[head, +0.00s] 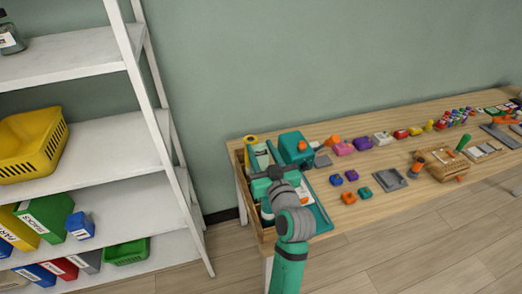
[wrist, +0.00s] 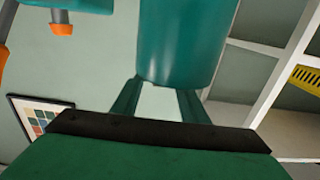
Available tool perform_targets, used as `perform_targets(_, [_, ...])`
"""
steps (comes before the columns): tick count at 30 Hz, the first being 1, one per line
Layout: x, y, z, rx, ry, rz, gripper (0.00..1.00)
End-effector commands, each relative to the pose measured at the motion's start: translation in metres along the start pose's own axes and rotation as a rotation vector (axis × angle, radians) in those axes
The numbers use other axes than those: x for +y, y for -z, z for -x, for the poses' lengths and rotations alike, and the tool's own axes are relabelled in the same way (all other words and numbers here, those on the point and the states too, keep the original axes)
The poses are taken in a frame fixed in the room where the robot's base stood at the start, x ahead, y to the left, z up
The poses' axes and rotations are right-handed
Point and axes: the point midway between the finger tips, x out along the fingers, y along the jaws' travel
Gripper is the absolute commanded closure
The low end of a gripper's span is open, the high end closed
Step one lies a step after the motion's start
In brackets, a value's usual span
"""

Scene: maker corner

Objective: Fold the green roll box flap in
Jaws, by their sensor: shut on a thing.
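My gripper (head: 272,174) is over the wooden tray (head: 240,172) at the left end of the table. In the wrist view my gripper (wrist: 160,100) runs up to a rounded teal piece (wrist: 185,40), which hides its fingertips. It is shut on this piece; I cannot tell whether the piece is the flap. A pale green box-like thing (head: 258,155) stands in the tray just behind my gripper. It may be the green roll box; its flap cannot be made out. My gripper and wrist cover much of the tray.
A teal box-shaped thing (head: 293,147) stands right of the tray. Small coloured blocks and a grey square tray (head: 390,180) lie further right along the table (head: 345,210). A white shelf (head: 130,140) with a yellow basket (head: 30,145) stands close on the left. The floor in front is clear.

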Motion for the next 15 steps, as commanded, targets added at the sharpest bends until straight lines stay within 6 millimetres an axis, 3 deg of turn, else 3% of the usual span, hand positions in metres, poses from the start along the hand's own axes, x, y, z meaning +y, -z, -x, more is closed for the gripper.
perform_targets(15, [0.0006,-0.0069,0.0024,0.122,-0.002,0.000,0.82])
